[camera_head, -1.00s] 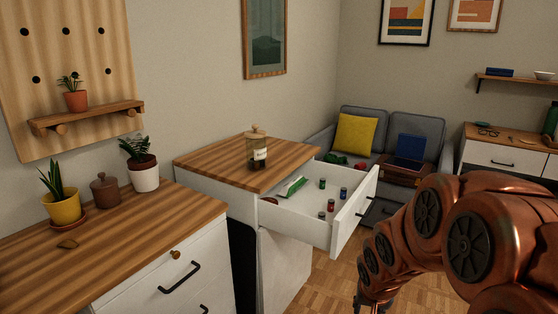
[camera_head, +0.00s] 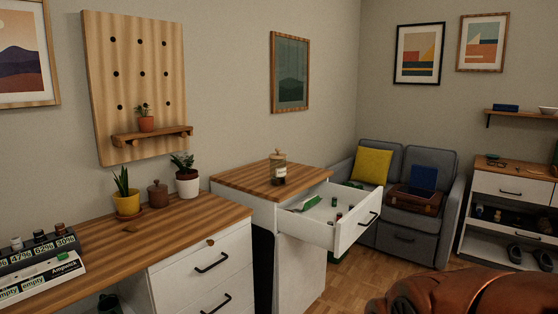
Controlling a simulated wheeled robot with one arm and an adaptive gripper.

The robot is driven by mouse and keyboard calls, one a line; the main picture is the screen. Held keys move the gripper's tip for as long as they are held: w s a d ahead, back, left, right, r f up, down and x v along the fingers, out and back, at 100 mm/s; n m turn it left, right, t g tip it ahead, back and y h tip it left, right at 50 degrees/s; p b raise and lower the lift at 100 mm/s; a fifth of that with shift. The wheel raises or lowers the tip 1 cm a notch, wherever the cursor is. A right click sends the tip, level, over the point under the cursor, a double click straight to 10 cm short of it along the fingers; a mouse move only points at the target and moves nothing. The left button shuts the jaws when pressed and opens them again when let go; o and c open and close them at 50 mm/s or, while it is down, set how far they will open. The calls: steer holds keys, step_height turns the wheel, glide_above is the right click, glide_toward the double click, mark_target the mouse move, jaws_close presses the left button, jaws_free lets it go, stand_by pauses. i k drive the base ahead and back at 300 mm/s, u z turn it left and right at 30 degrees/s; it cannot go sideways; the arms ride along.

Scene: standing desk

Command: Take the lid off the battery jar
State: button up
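The battery jar (camera_head: 278,170) looks like the clear glass jar with a label and dark contents. It stands upright on the wooden top of the white cabinet (camera_head: 238,182). Its wooden lid (camera_head: 277,154) with a small knob sits on the jar. My arm shows as a copper-coloured link at the lower right, well apart from the jar. My gripper is out of the picture.
The cabinet's drawer (camera_head: 345,233) is pulled open and holds several small batteries and a green-white packet. A wooden desk (camera_head: 190,226) at left carries plants, a brown pot (camera_head: 158,194) and a battery charger (camera_head: 40,275). A grey armchair (camera_head: 451,215) stands behind. Floor shows between.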

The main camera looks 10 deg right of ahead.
mark_target(278, 156)
steer(key=u, duration=0.7)
steer(key=i, duration=1.65)
steer(key=z, duration=0.7)
